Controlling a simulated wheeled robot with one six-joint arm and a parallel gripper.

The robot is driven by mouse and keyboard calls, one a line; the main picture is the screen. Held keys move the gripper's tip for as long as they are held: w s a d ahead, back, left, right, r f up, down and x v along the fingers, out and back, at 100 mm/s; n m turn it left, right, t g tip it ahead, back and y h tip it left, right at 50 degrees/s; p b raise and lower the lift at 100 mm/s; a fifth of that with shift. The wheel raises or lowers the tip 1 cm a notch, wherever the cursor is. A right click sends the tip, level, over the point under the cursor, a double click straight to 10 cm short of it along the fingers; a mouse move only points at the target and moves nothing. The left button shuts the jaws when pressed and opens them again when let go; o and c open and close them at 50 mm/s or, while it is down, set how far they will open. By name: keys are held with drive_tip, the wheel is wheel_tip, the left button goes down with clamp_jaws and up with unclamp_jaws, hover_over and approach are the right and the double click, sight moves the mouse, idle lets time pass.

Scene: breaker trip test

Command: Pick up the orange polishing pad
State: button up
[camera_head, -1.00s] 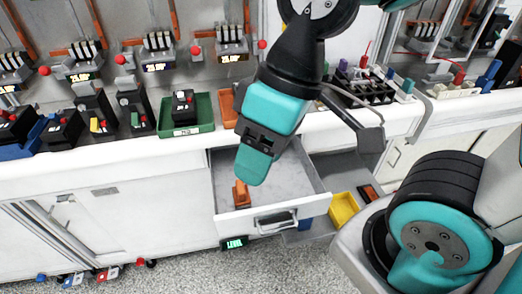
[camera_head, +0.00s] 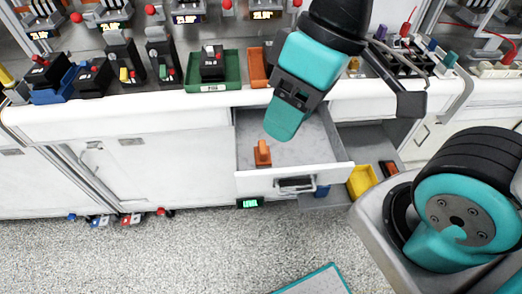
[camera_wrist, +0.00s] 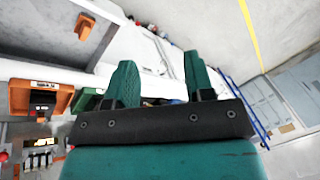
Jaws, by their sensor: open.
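The orange polishing pad (camera_head: 263,153), a small orange block with an upright grip, sits in the open drawer (camera_head: 318,170), toward its left front. In the wrist view an orange piece (camera_wrist: 84,25), which looks like the same pad, is at the upper left, away from the fingers. My gripper (camera_head: 281,128) is above the drawer in the head view, up and right of the pad and apart from it. Its two teal fingers also show in the wrist view (camera_wrist: 160,82), spread with nothing between them.
The white counter (camera_head: 130,108) above the drawer holds a green tray (camera_head: 228,84), an orange tray (camera_head: 257,68) and several breakers. A lower drawer with a yellow bin (camera_head: 361,182) stands open at the right. The floor (camera_head: 160,255) in front is mostly clear.

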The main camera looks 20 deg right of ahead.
sight(263, 146)
idle(0.4)
